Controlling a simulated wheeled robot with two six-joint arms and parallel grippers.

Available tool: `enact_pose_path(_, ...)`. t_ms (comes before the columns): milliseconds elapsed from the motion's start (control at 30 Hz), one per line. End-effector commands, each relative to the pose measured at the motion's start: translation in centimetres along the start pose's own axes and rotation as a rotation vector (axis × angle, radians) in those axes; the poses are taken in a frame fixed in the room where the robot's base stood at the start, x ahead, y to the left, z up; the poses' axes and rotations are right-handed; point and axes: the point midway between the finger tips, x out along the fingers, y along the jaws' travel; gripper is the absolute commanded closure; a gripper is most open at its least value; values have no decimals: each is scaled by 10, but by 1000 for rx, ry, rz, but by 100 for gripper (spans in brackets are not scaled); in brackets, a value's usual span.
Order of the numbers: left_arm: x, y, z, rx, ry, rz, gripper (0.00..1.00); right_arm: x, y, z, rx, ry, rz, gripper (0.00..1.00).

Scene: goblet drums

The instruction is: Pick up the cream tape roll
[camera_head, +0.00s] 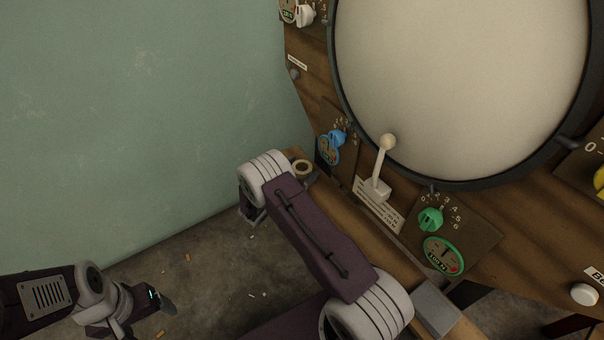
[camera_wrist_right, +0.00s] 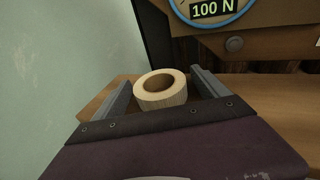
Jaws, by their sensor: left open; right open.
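The cream tape roll (camera_head: 302,167) lies flat on a narrow wooden ledge below the large drum. In the head view my right arm partly covers the ledge in front of it. In the right wrist view the roll (camera_wrist_right: 160,90) sits between the two grey fingers of my right gripper (camera_wrist_right: 160,92), with a gap to the left finger and the right finger close to its side. My right gripper is open; its fingers are mostly hidden in the head view. My left gripper (camera_head: 160,300) is open and empty, low at the left over the floor.
A wooden panel with a big pale drum face (camera_head: 460,80), a white lever (camera_head: 382,165), a blue knob (camera_head: 337,138) and a green knob (camera_head: 430,220) rises behind the ledge (camera_head: 375,240). A green wall (camera_head: 130,120) stands at left. Small litter dots the floor.

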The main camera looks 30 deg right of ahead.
Motion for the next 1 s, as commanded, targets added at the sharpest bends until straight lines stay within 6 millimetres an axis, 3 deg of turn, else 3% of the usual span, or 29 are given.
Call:
enact_pose_path(167, -1, 0, 0, 0, 0, 0, 21, 0, 0, 1, 0, 0, 1, 16)
enact_pose_path(400, -1, 0, 0, 0, 0, 0, 21, 0, 0, 1, 0, 0, 1, 82)
enact_pose_path(633, -2, 0, 0, 0, 0, 0, 21, -1, 0, 2, 0, 0, 1, 82)
enact_pose_path(767, -9, 0, -1, 0, 0, 0, 21, -2, 1, 13, 2, 0, 1, 82)
enact_pose_path(867, -21, 0, -2, 0, 0, 0, 21, -5, 0, 32, 1, 0, 1, 82)
enact_pose_path(1000, -43, 1, -4, 0, 0, 0, 21, -11, 1, 72, 3, -1, 1, 82)
